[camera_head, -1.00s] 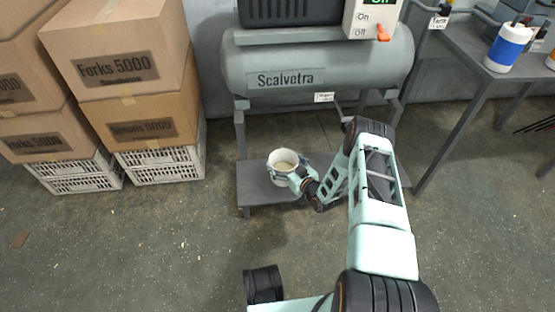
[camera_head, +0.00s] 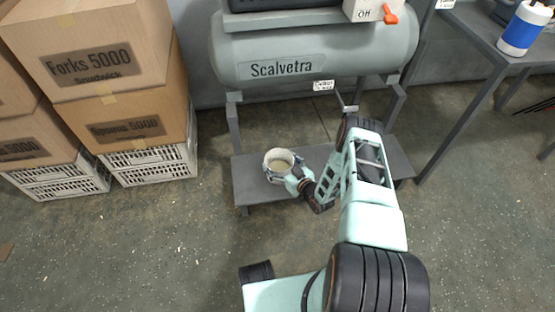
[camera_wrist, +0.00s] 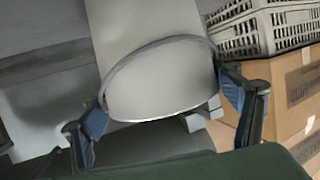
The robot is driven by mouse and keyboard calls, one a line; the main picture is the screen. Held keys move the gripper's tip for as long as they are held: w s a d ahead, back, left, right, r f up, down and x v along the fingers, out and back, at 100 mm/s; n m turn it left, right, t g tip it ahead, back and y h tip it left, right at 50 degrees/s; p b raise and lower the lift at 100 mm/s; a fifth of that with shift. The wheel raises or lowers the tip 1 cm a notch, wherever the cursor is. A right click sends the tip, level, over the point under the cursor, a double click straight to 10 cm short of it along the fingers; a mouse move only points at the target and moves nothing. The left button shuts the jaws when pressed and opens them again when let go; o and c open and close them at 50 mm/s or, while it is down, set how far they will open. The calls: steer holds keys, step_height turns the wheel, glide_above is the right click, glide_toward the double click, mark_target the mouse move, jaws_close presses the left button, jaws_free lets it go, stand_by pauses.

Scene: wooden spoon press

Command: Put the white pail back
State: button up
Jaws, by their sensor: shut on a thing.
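The white pail (camera_head: 271,176) is at the low grey shelf (camera_head: 262,192) under the Scalvetra tank, near the shelf's left part. Its open top faces up and shows a beige inside. My gripper (camera_head: 285,179) reaches it from the right and front, shut on it. In the wrist view the pail (camera_wrist: 150,75) fills the middle, with a thin handle across it. My gripper's blue-padded fingers (camera_wrist: 165,112) stand on both sides of the pail. Whether the pail's base touches the shelf cannot be told.
The grey tank (camera_head: 310,50) stands above the shelf on legs. Stacked cardboard boxes (camera_head: 95,50) on white crates (camera_head: 150,163) are at the left. A grey table (camera_head: 475,35) with a blue-and-white container (camera_head: 524,30) is at the right. Shelf room right of the pail is free.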

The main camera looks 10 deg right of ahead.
steer(key=shift+r, duration=0.1)
steer(key=shift+f, duration=0.2)
steer(key=o, duration=1.8)
steer(key=shift+r, duration=0.2)
steer(key=shift+s+d, duration=0.1)
steer(key=shift+s, duration=0.05)
